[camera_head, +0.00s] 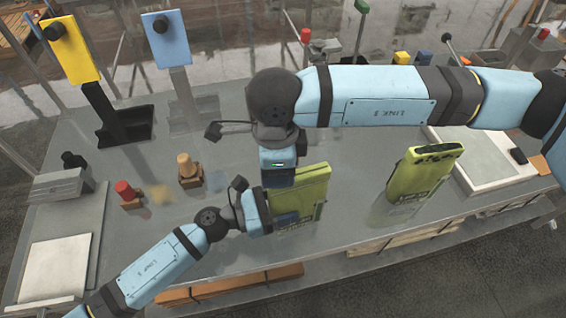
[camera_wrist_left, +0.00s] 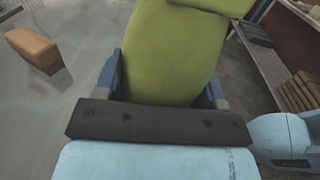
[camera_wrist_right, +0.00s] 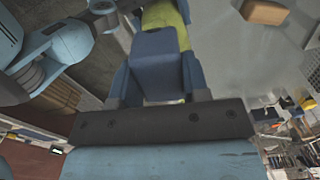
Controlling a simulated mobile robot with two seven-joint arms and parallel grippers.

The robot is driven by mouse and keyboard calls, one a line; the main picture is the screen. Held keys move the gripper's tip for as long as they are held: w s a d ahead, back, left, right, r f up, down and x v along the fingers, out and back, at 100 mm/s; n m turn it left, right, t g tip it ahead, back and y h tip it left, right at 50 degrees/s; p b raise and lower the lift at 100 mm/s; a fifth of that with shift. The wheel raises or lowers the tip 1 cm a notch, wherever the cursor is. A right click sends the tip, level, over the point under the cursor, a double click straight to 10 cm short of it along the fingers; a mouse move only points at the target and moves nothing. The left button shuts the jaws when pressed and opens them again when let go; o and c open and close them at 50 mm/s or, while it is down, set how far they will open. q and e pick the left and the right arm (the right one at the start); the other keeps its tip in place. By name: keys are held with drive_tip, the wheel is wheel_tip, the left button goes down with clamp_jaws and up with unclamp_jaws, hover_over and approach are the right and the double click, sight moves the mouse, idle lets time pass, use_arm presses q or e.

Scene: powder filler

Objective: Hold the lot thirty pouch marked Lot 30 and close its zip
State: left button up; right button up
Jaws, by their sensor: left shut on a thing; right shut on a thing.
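A yellow-green pouch (camera_head: 316,188) stands upright near the middle of the table; its lot marking cannot be read. My left gripper (camera_head: 284,218) is shut on its lower left side, and the pouch (camera_wrist_left: 172,55) fills the space between the fingers in the left wrist view. My right gripper (camera_head: 279,176) is at the pouch's top left end. In the right wrist view it is shut on a blue block (camera_wrist_right: 155,62), apparently the zip's slider, with green pouch (camera_wrist_right: 166,14) beyond. The zip line is mostly hidden by the right gripper.
A second yellow-green pouch (camera_head: 424,174) stands apart to the right, near a white tray (camera_head: 484,160). Wooden and red-topped pieces (camera_head: 188,170) stand on the left. A yellow panel (camera_head: 70,50) and a light blue panel (camera_head: 166,40) rise behind. The table front between the pouches is clear.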

drive_tip(key=shift+a+r, duration=0.1)
drive_tip(key=shift+a, duration=0.05)
drive_tip(key=shift+r, duration=2.95)
use_arm(q)
drive_tip(key=o, duration=0.8)
drive_tip(key=v, duration=1.2)
drive_tip(key=shift+s, duration=0.15)
use_arm(e)
drive_tip(key=shift+s, duration=0.1)
